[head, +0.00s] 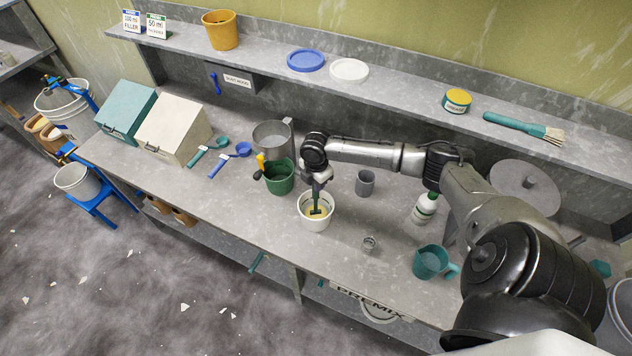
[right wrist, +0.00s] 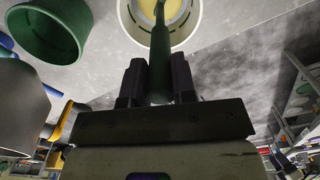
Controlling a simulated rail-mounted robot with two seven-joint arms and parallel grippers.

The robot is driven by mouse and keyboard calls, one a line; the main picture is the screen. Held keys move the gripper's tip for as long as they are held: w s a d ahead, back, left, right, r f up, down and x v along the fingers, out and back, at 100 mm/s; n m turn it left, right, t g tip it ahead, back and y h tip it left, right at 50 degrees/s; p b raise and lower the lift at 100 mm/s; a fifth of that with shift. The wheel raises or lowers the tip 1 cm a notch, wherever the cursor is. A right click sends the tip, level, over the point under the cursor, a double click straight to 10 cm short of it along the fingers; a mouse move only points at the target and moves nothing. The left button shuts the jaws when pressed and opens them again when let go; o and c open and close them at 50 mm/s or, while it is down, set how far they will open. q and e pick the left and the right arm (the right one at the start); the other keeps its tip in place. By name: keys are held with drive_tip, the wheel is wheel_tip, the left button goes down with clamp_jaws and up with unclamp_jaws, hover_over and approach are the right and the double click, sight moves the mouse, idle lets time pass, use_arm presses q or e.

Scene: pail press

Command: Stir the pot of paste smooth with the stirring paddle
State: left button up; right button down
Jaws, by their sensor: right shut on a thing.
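The pot of paste is a white pot (head: 317,222) with yellowish paste in it, standing on the grey bench near the middle. My right gripper (head: 318,180) is above the pot, pointing down, and is shut on the dark green stirring paddle (head: 316,201). The paddle's lower end is inside the pot, at the paste; how deep it sits I cannot tell. In the right wrist view the paddle's handle (right wrist: 160,55) runs from between the fingers toward the pot (right wrist: 193,38). My left gripper is not in view.
A green pail (head: 279,178) and a grey metal jug (head: 273,138) stand left of the pot. A grey cup (head: 365,184), small glass jar (head: 369,244), green-labelled bottle (head: 425,208) and teal jug (head: 430,262) stand to the right. Scoops (head: 238,150) lie near two bins (head: 174,128).

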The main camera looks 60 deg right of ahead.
drive_tip(key=shift+w, duration=0.1)
drive_tip(key=shift+w+a+p, duration=0.2)
drive_tip(key=shift+a+p, duration=0.25)
drive_tip(key=shift+a, duration=0.05)
drive_tip(key=shift+w+a+p, duration=0.2)
drive_tip(key=shift+a+p, duration=0.2)
drive_tip(key=shift+a, duration=0.05)
